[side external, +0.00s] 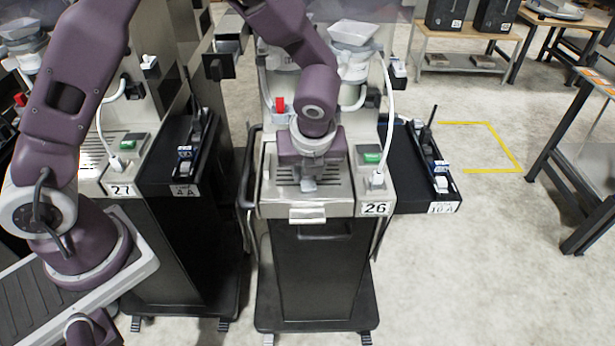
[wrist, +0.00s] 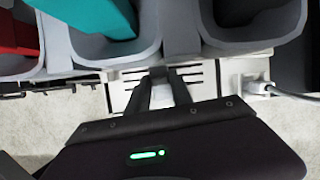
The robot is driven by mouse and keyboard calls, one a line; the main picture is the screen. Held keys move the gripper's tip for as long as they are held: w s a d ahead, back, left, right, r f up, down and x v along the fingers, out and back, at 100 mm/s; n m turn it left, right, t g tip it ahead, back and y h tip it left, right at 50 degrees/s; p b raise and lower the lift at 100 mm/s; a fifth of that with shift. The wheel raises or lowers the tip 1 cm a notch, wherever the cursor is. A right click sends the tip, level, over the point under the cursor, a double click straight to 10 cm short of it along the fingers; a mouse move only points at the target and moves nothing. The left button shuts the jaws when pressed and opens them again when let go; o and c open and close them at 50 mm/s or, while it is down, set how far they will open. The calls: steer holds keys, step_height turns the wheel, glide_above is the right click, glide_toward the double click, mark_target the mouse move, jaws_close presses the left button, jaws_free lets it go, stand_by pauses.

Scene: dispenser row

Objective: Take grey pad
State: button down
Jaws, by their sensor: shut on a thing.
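My gripper (side external: 308,178) points down over the slotted top of the station numbered 26. In the wrist view its two dark fingers (wrist: 165,88) reach forward and stand close together. A small grey piece, apparently the grey pad (side external: 308,185), shows at the fingertips in the side view. The jaws are shut on it. Its outline is mostly hidden by the fingers, and I cannot tell whether it touches the slotted top.
Open bins with a red item (wrist: 18,32) and a teal item (wrist: 100,15) lie beyond the fingers. A white cable plug (wrist: 255,86) is at right. Station 26 carries a green-screened box (side external: 369,154) and a label (side external: 375,209). Station 27 stands to the left.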

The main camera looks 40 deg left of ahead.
mark_target(308, 186)
steer(key=shift+r, duration=0.15)
steer(key=shift+s+d+r, duration=0.15)
steer(key=shift+d+r, duration=0.05)
steer(key=shift+r, duration=0.15)
step_height(308, 186, up, 6)
steer(key=shift+f, duration=0.15)
steer(key=shift+s+d+r, duration=0.2)
steer(key=shift+s+d, duration=0.15)
steer(key=s+d+r, duration=0.3)
steer(key=s+d, duration=1)
steer(key=shift+r, duration=0.25)
steer(key=shift+s, duration=0.1)
